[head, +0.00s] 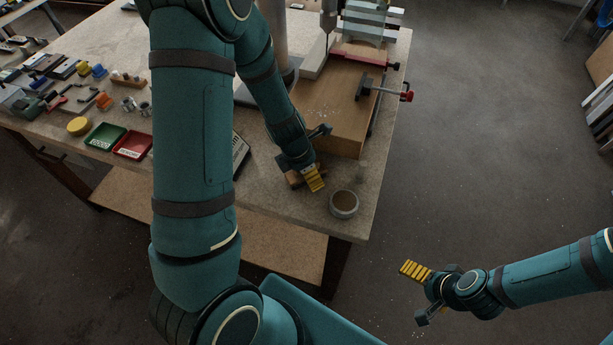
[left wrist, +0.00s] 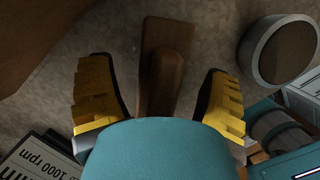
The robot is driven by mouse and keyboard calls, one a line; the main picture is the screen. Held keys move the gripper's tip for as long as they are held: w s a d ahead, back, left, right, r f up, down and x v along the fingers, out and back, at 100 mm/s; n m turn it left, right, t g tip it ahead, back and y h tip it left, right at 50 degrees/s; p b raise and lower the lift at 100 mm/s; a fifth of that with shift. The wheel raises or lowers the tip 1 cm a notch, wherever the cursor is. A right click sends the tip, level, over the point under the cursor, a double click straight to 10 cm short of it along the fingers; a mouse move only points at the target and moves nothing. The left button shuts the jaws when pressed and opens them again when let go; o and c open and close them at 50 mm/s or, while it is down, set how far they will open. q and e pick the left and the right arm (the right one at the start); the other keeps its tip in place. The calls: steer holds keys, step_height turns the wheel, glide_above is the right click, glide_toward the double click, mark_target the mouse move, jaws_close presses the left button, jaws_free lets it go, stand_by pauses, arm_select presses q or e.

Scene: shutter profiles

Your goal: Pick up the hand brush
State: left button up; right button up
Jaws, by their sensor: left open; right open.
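The hand brush (left wrist: 166,62) shows in the left wrist view as a brown wooden piece lying on the worktop. Its narrow part runs down between my fingers, and my own wrist hides its lower end. In the head view a bit of the brush (head: 292,179) shows beside my left gripper (head: 304,176). My left gripper (left wrist: 163,92) is open, with one yellow finger on each side of the brush and gaps between. My right gripper (head: 415,294) is open and empty, over the floor to the right of the bench.
A round grey pot (head: 344,204) stands close to the right of my left gripper. A wooden box (head: 331,104) with a red-handled clamp (head: 382,89) is behind it. Green (head: 105,136) and red (head: 133,144) trays lie left on the bench (head: 285,222).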

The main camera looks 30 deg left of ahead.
arm_select(q)
steer(key=shift+f, duration=0.15)
jaws_close()
stand_by(0.4)
step_height(320, 180, up, 10)
steer(key=p, duration=0.5)
steer(key=shift+d+p, duration=0.1)
steer(key=shift+p, duration=0.3)
